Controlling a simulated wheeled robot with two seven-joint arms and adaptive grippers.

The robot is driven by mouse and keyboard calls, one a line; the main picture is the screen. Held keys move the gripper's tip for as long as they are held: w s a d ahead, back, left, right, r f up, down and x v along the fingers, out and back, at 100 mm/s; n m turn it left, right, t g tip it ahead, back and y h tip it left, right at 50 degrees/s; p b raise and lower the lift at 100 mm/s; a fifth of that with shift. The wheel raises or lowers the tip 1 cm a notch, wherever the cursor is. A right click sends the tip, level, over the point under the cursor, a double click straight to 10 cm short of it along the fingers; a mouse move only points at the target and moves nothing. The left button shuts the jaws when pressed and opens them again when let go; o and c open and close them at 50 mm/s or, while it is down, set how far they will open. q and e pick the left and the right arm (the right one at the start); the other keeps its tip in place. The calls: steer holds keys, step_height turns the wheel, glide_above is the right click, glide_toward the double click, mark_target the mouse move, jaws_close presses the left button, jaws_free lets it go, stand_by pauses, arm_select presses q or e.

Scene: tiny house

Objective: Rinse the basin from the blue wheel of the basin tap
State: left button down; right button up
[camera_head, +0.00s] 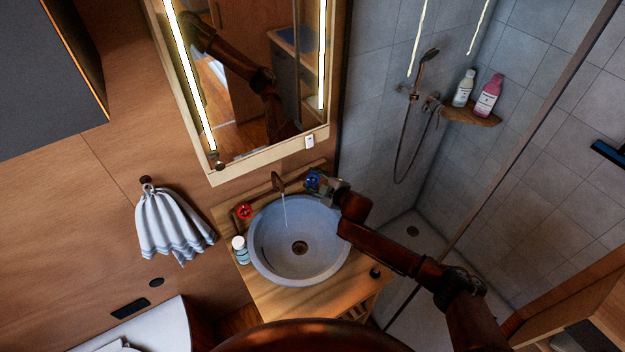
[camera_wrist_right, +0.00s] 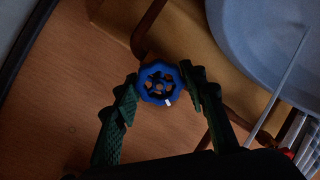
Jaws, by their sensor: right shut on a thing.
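The grey round basin (camera_head: 290,261) stands on a wooden counter, and its wall also shows in the right wrist view (camera_wrist_right: 250,45). The tap spout (camera_head: 279,182) is above the basin's back edge, and a thin stream of water (camera_head: 285,210) falls from it into the basin. The blue wheel (camera_head: 313,179) is right of the spout; it also shows in the right wrist view (camera_wrist_right: 159,83), between the two fingers. My right gripper (camera_wrist_right: 160,88) is shut on the blue wheel. The red wheel (camera_head: 244,211) is left of the spout. My left gripper is not in view.
A small white and teal bottle (camera_head: 240,250) stands left of the basin. A striped towel (camera_head: 170,225) hangs on the wall at left. A lit mirror (camera_head: 250,90) is above the tap. A shower with two bottles on a shelf (camera_head: 470,115) is at right.

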steer(key=o, duration=1.2)
steer(key=shift+s, duration=0.1)
steer(key=v, duration=1.2)
